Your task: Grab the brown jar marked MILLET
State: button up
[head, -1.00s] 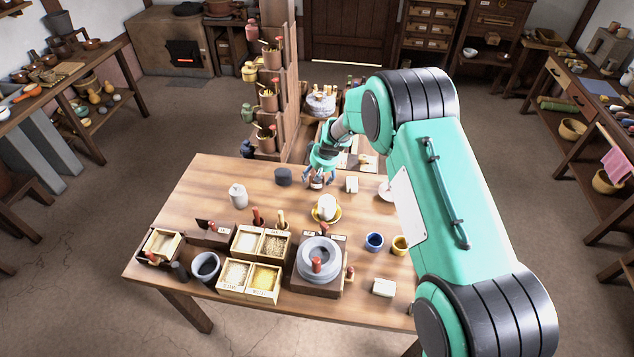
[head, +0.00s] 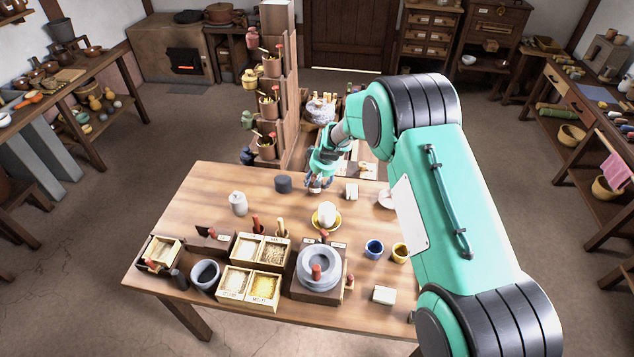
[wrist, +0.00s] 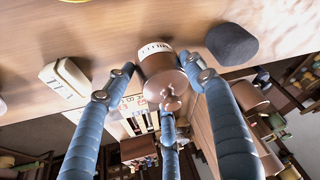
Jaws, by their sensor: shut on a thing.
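The brown jar (wrist: 160,66) shows in the wrist view, with a pale label band and a lid with a small knob. The lettering on the band is too small to read with certainty. My gripper (head: 317,181) is at the far edge of the wooden table (head: 200,190). In the wrist view its blue fingers (wrist: 157,72) are closed around the jar from both sides, with a third finger below the lid. In the head view the jar is mostly hidden by the fingers. I cannot tell whether it touches the tabletop.
A tall brown stand (head: 279,80) rises behind the table.

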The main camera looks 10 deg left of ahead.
notch_tip(320, 180, up, 9)
jog(key=shift+f+p, duration=0.1)
jog(key=shift+p, duration=0.75)
